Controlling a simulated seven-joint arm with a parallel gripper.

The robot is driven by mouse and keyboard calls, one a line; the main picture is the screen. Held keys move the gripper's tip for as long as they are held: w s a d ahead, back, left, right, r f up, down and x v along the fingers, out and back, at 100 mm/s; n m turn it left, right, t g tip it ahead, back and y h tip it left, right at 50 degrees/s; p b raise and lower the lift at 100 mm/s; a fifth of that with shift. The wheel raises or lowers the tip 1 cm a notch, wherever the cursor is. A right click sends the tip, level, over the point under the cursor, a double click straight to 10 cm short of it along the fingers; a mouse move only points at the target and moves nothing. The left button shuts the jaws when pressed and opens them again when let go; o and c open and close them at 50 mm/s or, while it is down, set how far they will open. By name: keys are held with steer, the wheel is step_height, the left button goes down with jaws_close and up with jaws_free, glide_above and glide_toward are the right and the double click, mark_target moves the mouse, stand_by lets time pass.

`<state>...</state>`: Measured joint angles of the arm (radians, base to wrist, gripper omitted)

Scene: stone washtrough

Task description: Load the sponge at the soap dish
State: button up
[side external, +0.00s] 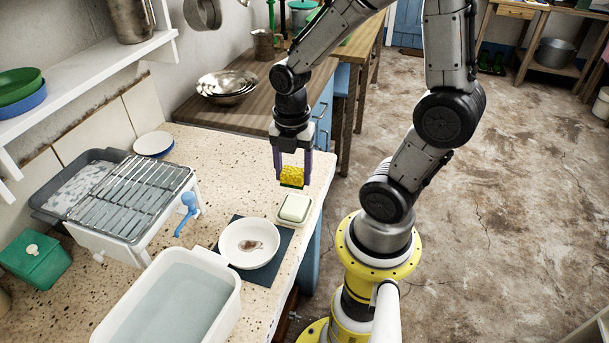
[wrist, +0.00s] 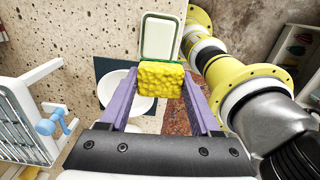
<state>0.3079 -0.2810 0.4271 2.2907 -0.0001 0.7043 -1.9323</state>
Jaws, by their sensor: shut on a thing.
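My gripper (side external: 292,179) is shut on a yellow sponge (side external: 292,175), which has a dark green layer at its lower side. The sponge also shows between the purple fingers in the wrist view (wrist: 161,80). It is held in the air above the counter, just above and slightly behind the soap dish in the side view. The soap dish (side external: 293,221) is pale green and holds a whitish soap bar (side external: 295,207). In the wrist view the soap bar (wrist: 158,38) lies just beyond the sponge, which hides the near end of the dish.
A white bowl (side external: 249,262) with a brown patch inside stands on a dark mat (side external: 283,246) beside the dish. A water-filled white basin (side external: 225,321) is in front. A dish rack (side external: 130,195) with a blue tap stands left. Speckled counter (side external: 225,165) behind the dish is clear.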

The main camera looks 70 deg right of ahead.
mark_target(294, 175)
steer(key=f, duration=0.1)
steer(key=d, duration=0.1)
steer(key=d+f, duration=0.1)
steer(key=shift+w+f+m, duration=0.3)
steer(key=shift+f, duration=2.95)
steer(key=shift+f, duration=0.6)
steer(key=shift+r, duration=0.1)
step_height(294, 175, up, 7)
stand_by(0.4)
steer(key=shift+a, duration=0.1)
stand_by(0.5)
